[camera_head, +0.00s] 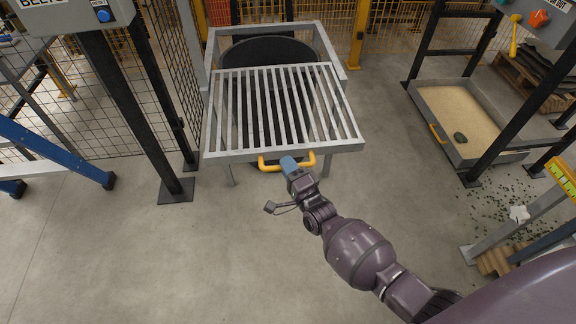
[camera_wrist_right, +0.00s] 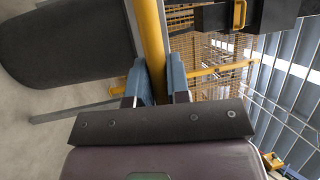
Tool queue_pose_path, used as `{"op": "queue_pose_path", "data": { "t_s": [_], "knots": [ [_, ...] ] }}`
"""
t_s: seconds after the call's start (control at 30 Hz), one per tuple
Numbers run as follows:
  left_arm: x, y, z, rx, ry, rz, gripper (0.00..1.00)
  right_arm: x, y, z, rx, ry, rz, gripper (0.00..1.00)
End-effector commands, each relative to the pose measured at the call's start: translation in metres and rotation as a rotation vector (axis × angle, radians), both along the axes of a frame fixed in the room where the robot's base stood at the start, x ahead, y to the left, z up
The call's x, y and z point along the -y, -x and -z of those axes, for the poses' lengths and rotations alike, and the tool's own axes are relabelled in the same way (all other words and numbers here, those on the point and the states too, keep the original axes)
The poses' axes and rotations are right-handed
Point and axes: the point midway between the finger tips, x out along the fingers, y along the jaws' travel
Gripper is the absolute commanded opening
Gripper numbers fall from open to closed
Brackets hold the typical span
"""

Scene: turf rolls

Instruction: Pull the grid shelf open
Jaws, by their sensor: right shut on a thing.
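The grid shelf (camera_head: 280,108) is a grey frame of parallel bars with a yellow handle (camera_head: 268,165) on its front edge. It projects forward from a grey frame (camera_head: 342,55), over a dark rounded thing (camera_head: 265,50). My right gripper (camera_head: 290,163) is at the handle, shut on its bar. In the right wrist view the blue fingers (camera_wrist_right: 160,82) sit on both sides of the yellow bar (camera_wrist_right: 151,40). The fingertips partly hide the handle in the head view. My left gripper is not in view.
A sand-filled tray (camera_head: 450,143) with a yellow handle stands at the right. A black post (camera_head: 165,150) and a blue beam (camera_head: 60,150) are at the left. Wire fencing (camera_head: 80,110) stands behind. The floor in front of the shelf is clear.

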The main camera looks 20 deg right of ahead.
Motion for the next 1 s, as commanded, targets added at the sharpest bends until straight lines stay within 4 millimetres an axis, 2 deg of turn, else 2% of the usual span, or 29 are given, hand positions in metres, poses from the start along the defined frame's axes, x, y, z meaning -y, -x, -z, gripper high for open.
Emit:
{"op": "queue_pose_path", "data": {
  "t_s": [0.37,0.4,0.53,0.57,0.83,1.0],
  "knots": [
    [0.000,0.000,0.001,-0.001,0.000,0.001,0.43,-0.001,0.000,0.000,0.000,0.000,-0.002,0.00],
    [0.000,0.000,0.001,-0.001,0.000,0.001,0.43,-0.001,0.000,0.000,0.000,0.000,-0.002,0.20],
    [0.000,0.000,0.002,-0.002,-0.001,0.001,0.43,-0.001,0.000,0.000,0.000,0.000,-0.002,0.40],
    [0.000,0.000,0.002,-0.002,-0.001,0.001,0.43,-0.001,0.000,0.000,0.000,0.000,-0.001,0.42],
    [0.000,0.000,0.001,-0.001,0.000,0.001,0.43,0.000,0.000,-0.001,0.001,0.000,-0.001,0.42],
    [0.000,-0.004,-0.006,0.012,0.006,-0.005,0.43,0.000,-0.002,-0.018,0.007,-0.001,-0.001,0.42]
  ]
}}
